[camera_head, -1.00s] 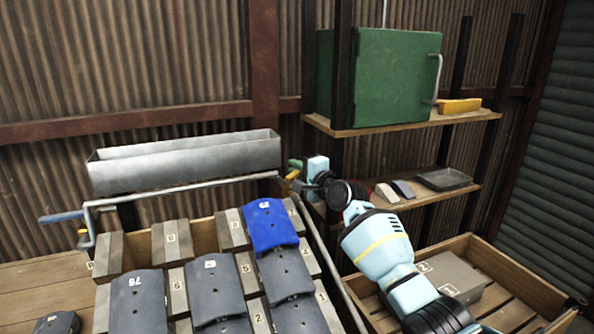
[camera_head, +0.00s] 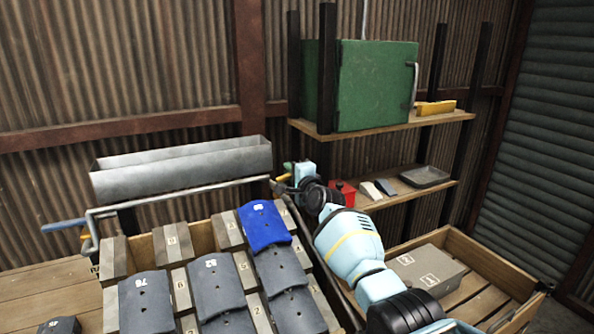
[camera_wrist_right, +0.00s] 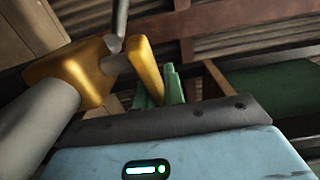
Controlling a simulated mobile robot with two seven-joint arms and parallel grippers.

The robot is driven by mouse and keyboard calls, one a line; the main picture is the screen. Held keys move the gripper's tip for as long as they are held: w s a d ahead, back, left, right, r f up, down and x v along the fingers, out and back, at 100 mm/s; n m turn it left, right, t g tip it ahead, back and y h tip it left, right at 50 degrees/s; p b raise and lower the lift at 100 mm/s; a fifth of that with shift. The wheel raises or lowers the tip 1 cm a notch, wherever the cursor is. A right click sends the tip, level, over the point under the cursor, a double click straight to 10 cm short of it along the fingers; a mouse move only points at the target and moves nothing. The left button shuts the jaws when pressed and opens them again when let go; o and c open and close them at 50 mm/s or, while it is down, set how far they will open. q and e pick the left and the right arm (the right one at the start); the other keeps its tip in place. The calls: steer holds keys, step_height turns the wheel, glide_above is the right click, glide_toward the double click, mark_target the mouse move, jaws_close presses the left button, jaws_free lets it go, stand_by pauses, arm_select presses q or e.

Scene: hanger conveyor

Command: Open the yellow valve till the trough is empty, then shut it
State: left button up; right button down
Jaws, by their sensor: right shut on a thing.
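The long grey metal trough (camera_head: 185,172) stands behind the crate at the left. Its back inner wall shows, but any liquid in it is hidden. The yellow valve is small at the trough's right end (camera_head: 284,178). In the right wrist view, its yellow body (camera_wrist_right: 72,75) sits on a grey pipe, with a yellow lever (camera_wrist_right: 147,70) beside it. My right gripper (camera_head: 289,170) is at the valve, with green fingers (camera_wrist_right: 173,86). It is shut on the yellow lever, though the contact is partly hidden. My left gripper is out of view.
A crate of numbered grey blocks with dark curved pads and one blue pad (camera_head: 263,225) fills the front. A rail with a blue handle (camera_head: 63,226) runs below the trough. Shelves with a green cabinet (camera_head: 370,85) and a red object (camera_head: 343,193) stand behind my right arm.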

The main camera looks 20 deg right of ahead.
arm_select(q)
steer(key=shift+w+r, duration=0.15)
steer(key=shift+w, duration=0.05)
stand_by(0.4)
arm_select(e)
steer(key=c, duration=1.5)
jaws_free()
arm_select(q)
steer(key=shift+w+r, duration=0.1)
